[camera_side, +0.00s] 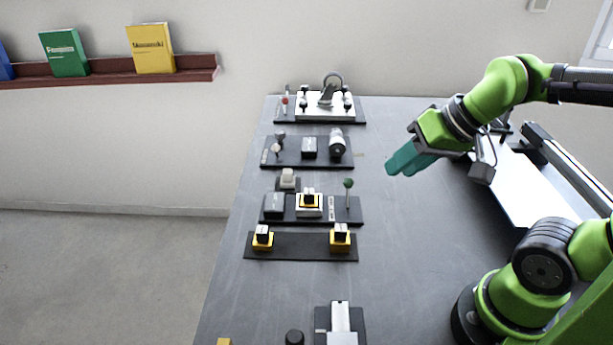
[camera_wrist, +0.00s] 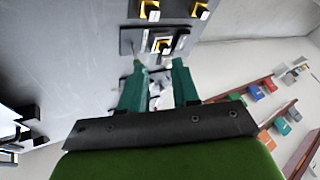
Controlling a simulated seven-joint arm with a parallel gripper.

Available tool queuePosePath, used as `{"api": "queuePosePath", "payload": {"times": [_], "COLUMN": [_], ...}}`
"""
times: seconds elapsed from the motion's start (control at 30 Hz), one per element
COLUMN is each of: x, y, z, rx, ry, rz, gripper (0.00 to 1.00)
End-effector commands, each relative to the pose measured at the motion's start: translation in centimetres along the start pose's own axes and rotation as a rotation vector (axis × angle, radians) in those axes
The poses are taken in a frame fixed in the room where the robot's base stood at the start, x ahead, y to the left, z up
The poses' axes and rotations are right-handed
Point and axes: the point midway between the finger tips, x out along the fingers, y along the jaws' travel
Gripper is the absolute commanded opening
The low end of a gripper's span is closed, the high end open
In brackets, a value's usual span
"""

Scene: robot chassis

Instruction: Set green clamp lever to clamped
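A lever with a dark green ball knob (camera_side: 348,183) stands about upright at the right end of a black board (camera_side: 287,210). I take it for the green clamp lever. In the wrist view I cannot clearly make out its knob. My gripper (camera_side: 402,163) is in the air to the right of the boards, above the table and apart from the lever. In the wrist view my gripper (camera_wrist: 158,64) has its two teal fingers spread, with nothing held between them.
The lever's board also carries a yellow-and-black switch (camera_side: 309,200) and grey and black blocks. Nearer is a board with two yellow-based switches (camera_side: 340,238). Farther back are a board with a grey cylinder (camera_side: 337,144) and a white-plated fixture (camera_side: 322,106). The dark table (camera_side: 420,250) is clear right of the boards.

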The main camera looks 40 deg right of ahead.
Motion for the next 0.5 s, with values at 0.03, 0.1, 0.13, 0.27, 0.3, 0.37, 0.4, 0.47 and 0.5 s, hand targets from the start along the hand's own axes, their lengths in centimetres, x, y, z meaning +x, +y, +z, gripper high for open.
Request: {"api": "queuePosePath", "payload": {"times": [0.03,0.1,0.13,0.27,0.3,0.37,0.4,0.47,0.5], "x": [0.6,1.4,1.7,3.3,3.8,4.6,5.2,6.0,6.7], "y": [0.5,1.2,1.5,3.1,3.6,4.5,5.1,6.1,6.9], "z": [-0.8,-2.1,-2.7,-5.7,-6.5,-7.8,-8.7,-9.9,-10.7], "rx": [0.027,0.063,0.075,0.1,0.101,0.099,0.096,0.088,0.081], "ry": [-0.017,-0.045,-0.06,-0.13,-0.154,-0.19,-0.214,-0.252,-0.277], "rz": [0.024,0.054,0.067,0.115,0.125,0.139,0.145,0.151,0.152], "gripper": [0.22,0.12,0.07,0.0,0.0,0.0,0.0,0.0,0.0]}}
